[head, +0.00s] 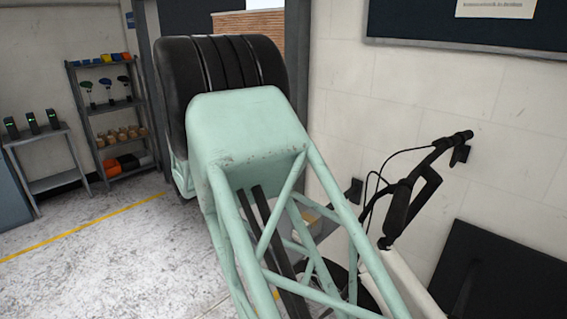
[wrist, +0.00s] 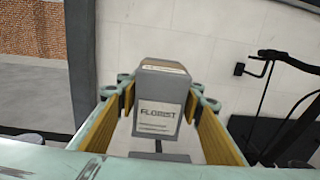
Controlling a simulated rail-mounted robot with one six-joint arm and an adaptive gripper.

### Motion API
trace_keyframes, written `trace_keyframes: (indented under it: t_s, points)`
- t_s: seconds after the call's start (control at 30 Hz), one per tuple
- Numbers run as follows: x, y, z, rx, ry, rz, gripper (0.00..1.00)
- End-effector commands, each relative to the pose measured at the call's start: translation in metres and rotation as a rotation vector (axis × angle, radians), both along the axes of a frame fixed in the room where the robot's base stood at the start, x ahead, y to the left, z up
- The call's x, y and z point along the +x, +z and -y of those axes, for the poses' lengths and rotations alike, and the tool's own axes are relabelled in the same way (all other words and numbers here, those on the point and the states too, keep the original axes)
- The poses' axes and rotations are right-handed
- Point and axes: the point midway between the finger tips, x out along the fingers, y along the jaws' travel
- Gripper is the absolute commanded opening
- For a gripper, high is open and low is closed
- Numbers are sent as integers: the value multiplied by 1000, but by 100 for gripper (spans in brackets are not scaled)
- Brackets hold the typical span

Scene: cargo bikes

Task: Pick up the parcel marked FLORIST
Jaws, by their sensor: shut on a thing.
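The parcel marked FLORIST (wrist: 158,90) is a grey box with a white label facing the camera. It shows in the middle of the wrist view, between the two yellow-padded fingers of my gripper (wrist: 160,105). My gripper is shut on the parcel, with one finger at each side of it. What lies under the parcel is mostly hidden.
A bike's black handlebar (head: 405,195) stands at the right in the head view, close to the wall; handlebars also show in the wrist view (wrist: 290,62). A shelf rack (head: 112,120) and a side table (head: 45,150) stand at the left. The floor (head: 90,245) there is clear.

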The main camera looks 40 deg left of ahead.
Motion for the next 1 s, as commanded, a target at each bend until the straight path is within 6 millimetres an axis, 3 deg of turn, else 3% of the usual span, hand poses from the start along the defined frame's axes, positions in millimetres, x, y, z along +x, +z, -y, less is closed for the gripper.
trace_keyframes:
  t_s: [0.3, 1.0]
  points:
    - [0, 20, 0, 0, 0, 1, 18]
    - [0, 22, 0, 0, 0, 1, 18]
